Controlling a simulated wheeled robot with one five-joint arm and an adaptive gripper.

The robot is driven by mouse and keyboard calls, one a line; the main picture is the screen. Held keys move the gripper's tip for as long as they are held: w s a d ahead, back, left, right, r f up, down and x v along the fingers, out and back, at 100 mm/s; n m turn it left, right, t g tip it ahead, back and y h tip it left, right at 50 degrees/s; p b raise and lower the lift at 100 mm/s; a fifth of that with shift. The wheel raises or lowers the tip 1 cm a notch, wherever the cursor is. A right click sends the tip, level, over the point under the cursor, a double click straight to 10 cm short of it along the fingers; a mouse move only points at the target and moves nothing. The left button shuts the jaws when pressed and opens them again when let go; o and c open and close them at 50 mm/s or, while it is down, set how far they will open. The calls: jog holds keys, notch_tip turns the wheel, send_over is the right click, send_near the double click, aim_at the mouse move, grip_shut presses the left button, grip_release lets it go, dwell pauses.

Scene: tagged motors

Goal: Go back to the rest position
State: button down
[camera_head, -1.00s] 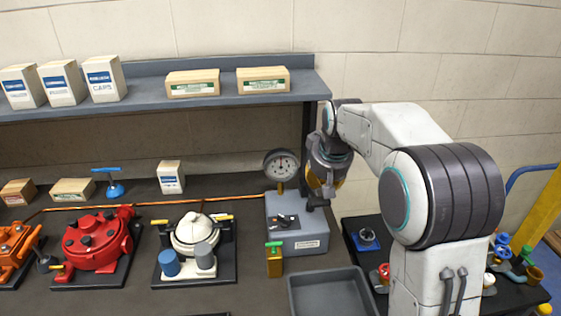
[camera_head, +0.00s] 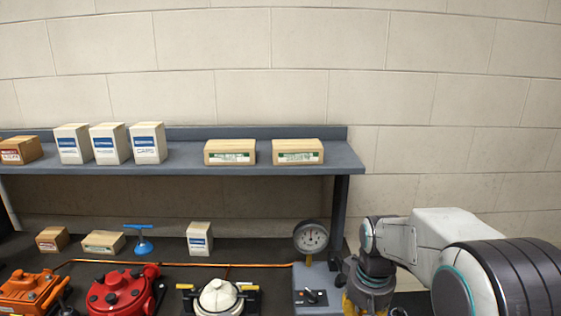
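My arm shows at the lower right of the head view, with its white and dark links folded beside the gauge. My gripper (camera_head: 368,297) hangs at the lower edge, right of the grey gauge box (camera_head: 318,297). Its fingertips are cut off by the bottom of the picture, so I cannot see whether it is open or holds anything. The tagged motors stand along the bottom of the view: an orange one (camera_head: 28,292), a red one (camera_head: 122,291) and a white one (camera_head: 217,297), all partly cut off.
A grey shelf (camera_head: 180,178) carries several boxes. Below it are small boxes, a blue stand (camera_head: 140,240) and an orange cable (camera_head: 180,264). A round gauge (camera_head: 310,237) rises beside the shelf post (camera_head: 339,215). The wall right of the shelf is bare.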

jog(key=s+r+t, duration=0.1)
jog(key=s+r, duration=0.2)
jog(key=s, duration=0.7)
jog(key=s+r+t, duration=0.2)
jog(key=s+r, duration=0.1)
jog(key=s, duration=0.8)
jog(key=shift+r+t, duration=0.3)
jog(key=shift+r, duration=0.05)
